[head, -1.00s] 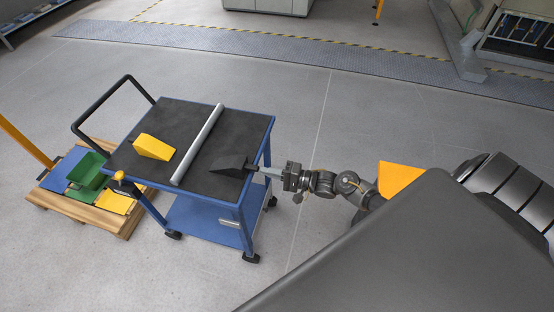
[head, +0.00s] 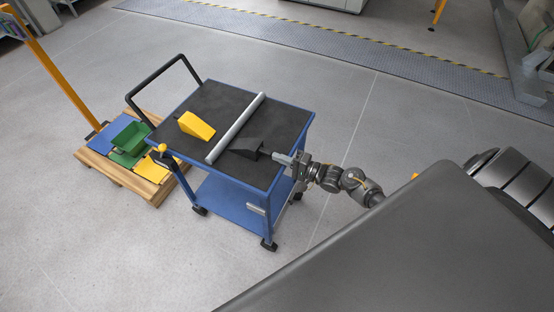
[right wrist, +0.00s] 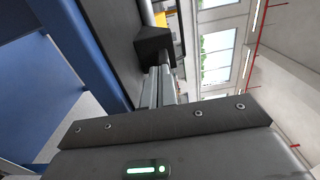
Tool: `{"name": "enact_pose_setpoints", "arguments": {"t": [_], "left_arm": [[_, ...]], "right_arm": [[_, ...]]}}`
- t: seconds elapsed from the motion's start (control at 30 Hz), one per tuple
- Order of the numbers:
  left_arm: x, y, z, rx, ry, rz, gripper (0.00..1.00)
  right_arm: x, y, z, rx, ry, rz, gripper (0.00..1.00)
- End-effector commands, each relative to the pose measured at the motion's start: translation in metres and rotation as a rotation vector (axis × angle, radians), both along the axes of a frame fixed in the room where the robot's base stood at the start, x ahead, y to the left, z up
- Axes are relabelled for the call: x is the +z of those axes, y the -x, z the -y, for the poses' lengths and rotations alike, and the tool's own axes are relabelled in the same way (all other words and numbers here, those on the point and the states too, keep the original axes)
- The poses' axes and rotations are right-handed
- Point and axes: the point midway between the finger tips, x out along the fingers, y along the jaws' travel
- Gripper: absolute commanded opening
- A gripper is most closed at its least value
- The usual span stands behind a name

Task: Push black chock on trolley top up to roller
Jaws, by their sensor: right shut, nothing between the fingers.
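The black wedge-shaped chock (head: 246,146) lies on the dark top of the blue trolley (head: 230,203), just right of the grey roller (head: 237,128). Its thin end is at or very near the roller; I cannot tell whether they touch. My right gripper (head: 273,156) is shut and empty at the chock's thick end, over the trolley's right edge. In the right wrist view its closed fingers (right wrist: 161,80) point at the back of the chock (right wrist: 152,45) and appear to meet it. Part of the roller (right wrist: 148,13) shows beyond. My left gripper is not in view.
A yellow wedge (head: 196,125) lies on the trolley top left of the roller. A wooden pallet (head: 150,187) with a green bin (head: 131,138) stands left of the trolley. The floor in front is clear.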

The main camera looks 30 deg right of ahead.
Motion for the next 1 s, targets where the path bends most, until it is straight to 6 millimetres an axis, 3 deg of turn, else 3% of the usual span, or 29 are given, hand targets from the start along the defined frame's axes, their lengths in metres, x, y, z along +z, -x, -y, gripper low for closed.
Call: {"name": "enact_pose_setpoints", "arguments": {"t": [0.3,0.47,0.57,0.8,1.0], "left_arm": [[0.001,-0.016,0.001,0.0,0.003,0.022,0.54],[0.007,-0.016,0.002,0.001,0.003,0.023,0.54],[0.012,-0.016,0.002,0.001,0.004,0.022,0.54],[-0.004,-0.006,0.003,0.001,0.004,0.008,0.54],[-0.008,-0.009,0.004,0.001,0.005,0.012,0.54]], "right_arm": [[0.0,0.001,0.0,0.003,0.001,-0.001,0.0],[0.001,0.011,0.008,0.007,0.001,-0.003,0.0],[0.001,0.021,0.018,0.012,0.001,-0.003,0.0],[-0.003,0.067,0.046,0.016,0.002,-0.001,0.0],[-0.003,0.092,0.062,0.018,0.0,-0.002,0.0]]}}
